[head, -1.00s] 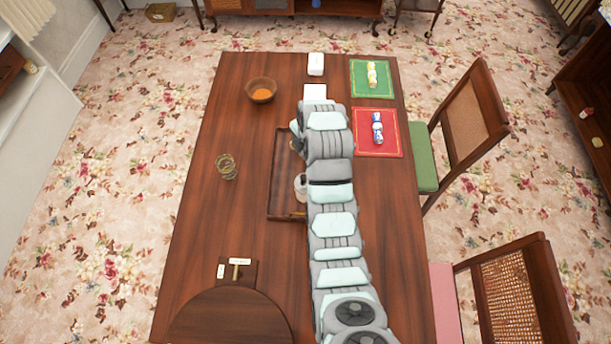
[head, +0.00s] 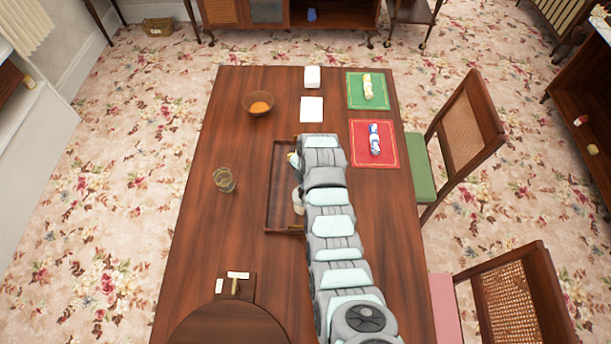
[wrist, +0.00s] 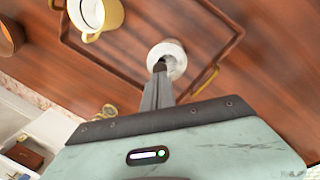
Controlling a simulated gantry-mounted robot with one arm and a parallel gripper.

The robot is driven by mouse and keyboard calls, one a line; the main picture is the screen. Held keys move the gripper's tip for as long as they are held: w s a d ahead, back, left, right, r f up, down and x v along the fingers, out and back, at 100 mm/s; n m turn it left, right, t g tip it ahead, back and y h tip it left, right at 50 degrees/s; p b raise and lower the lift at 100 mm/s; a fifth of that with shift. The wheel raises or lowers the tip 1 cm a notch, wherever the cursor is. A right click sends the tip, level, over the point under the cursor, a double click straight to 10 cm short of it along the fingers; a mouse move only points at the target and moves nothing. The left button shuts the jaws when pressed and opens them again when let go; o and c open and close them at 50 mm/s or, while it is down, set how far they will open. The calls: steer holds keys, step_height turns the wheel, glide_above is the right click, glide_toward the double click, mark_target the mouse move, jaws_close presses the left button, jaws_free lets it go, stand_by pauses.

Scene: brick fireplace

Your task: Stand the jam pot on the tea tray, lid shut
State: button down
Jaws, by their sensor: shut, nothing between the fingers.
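The tea tray (head: 280,205), dark wood with a raised rim, lies mid-table, its right side hidden by my arm. It also shows in the wrist view (wrist: 128,48), with brass-coloured handles. A round white pot (wrist: 176,64), perhaps the jam pot, stands on it. Its lid state is unclear because my fingers cover part of its top. A white cup with a yellow handle (wrist: 92,14) also stands over the tray. A white vessel (head: 298,203) shows beside my arm in the head view. My gripper (wrist: 159,67) is shut and empty, its tips over or at the white pot; contact is unclear.
A glass (head: 224,180) stands left of the tray. An orange-filled bowl (head: 258,104), a white card (head: 312,110) and a white box (head: 312,77) lie beyond. Green (head: 355,99) and red mats (head: 360,155) hold wrapped items at right.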

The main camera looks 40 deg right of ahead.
steer(key=shift+w+f, duration=0.15)
steer(key=shift+f, duration=0.6)
steer(key=shift+w+f, duration=0.1)
steer(key=shift+f, duration=0.65)
steer(key=shift+d+f, duration=0.15)
